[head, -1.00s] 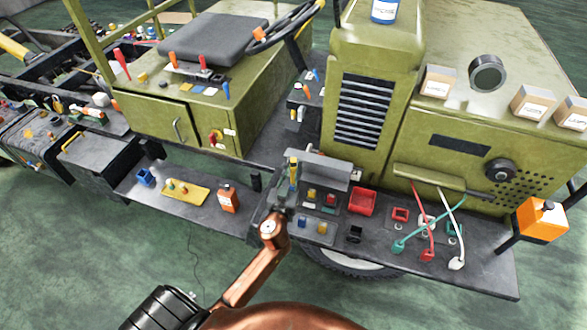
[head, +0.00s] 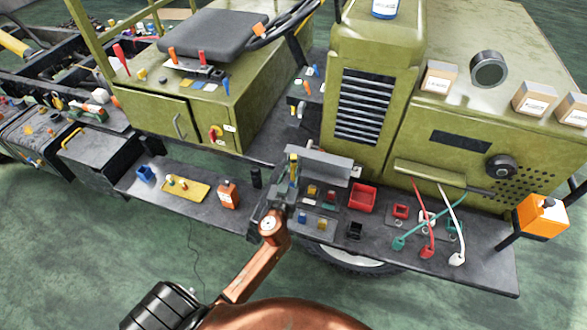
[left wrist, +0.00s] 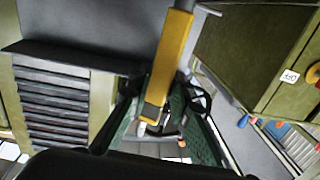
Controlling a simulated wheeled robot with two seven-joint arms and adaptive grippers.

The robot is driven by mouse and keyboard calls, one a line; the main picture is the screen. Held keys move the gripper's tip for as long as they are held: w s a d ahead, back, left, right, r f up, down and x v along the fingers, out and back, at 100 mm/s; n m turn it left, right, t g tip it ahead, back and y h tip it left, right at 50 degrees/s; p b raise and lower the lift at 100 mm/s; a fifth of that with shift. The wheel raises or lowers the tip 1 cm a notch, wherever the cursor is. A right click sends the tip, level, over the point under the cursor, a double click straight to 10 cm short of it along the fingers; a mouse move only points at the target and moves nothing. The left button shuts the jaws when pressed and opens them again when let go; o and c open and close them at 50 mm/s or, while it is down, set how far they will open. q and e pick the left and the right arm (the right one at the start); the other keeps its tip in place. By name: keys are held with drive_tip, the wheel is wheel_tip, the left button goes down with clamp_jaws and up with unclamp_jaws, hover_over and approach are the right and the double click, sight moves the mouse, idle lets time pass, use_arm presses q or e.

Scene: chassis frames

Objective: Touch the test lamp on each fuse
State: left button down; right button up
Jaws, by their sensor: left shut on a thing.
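My left gripper (head: 286,192) is shut on the yellow test lamp (head: 294,168), which stands roughly upright beside the left end of the small grey panels. In the left wrist view the lamp's yellow body (left wrist: 172,62) runs down between the dark green fingers (left wrist: 160,108); its tip is hard to make out. Small coloured blocks that look like fuses sit on the panels: a yellow one (head: 312,190), a red one (head: 331,197), a blue one (head: 303,218) and another yellow one (head: 322,224). I cannot tell whether the lamp touches any. My right gripper is out of view.
A grey metal cover (head: 325,163) stands behind the panels, close to the gripper.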

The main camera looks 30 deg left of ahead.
sight(293, 156)
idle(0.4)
use_arm(q)
drive_tip(key=shift+r+p, duration=2.1)
drive_tip(key=shift+r, duration=0.5)
drive_tip(key=shift+f, duration=0.1)
drive_tip(key=w+d+m+t+h, duration=0.1)
drive_tip(key=d+m+h, duration=0.3)
drive_tip(key=d+h, duration=0.2)
drive_tip(key=shift+w+d, duration=0.4)
drive_tip(key=shift+d, duration=0.25)
drive_tip(key=shift+f+b, duration=1.05)
drive_tip(key=shift+f, duration=0.85)
